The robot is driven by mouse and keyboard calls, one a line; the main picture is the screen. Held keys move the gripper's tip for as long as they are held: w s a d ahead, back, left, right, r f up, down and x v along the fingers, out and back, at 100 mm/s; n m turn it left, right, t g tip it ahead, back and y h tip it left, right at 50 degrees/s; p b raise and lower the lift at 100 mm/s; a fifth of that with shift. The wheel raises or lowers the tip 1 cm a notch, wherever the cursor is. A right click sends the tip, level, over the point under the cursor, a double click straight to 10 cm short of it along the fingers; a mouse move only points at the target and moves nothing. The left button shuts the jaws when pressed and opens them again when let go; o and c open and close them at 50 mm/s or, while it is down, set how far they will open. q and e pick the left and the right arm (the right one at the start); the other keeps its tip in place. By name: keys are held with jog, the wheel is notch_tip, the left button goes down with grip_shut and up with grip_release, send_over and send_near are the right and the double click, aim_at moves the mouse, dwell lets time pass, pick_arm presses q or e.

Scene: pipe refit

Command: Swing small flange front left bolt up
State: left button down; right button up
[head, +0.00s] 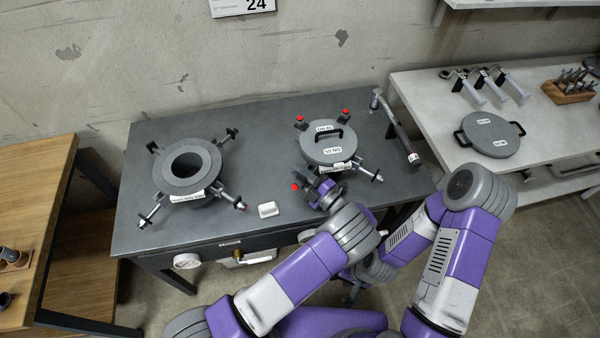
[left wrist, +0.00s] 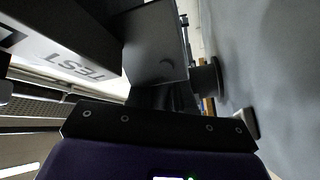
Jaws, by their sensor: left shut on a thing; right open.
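The capped flange (head: 327,146) stands on the right half of the dark bench, with a labelled grey lid and black handle on top. I take it for the small flange; its labels are too small to read surely. My left gripper (head: 316,187) is at its front left side, shut on the front left bolt (head: 295,187). Only that bolt's red end shows, sticking out left of the jaws. The front right bolt (head: 369,172) points outward. Two red bolt ends show at the back. In the left wrist view the bolt is hidden. My right gripper (head: 355,287) is low before the bench, open.
An open flange (head: 187,168) with several outward swing bolts stands on the bench's left (head: 135,190). A small white block (head: 268,209) lies between. A long-handled tool (head: 395,125) lies right of the capped flange. The right-hand table holds another lid (head: 492,135) and tools.

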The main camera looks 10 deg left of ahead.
pick_arm(q)
jog(key=shift+r+m, duration=0.1)
jog(key=shift+m, duration=0.3)
pick_arm(e)
jog(key=shift+r, duration=0.2)
pick_arm(q)
jog(key=c, duration=1.1)
grip_release()
jog(key=shift+d, duration=0.1)
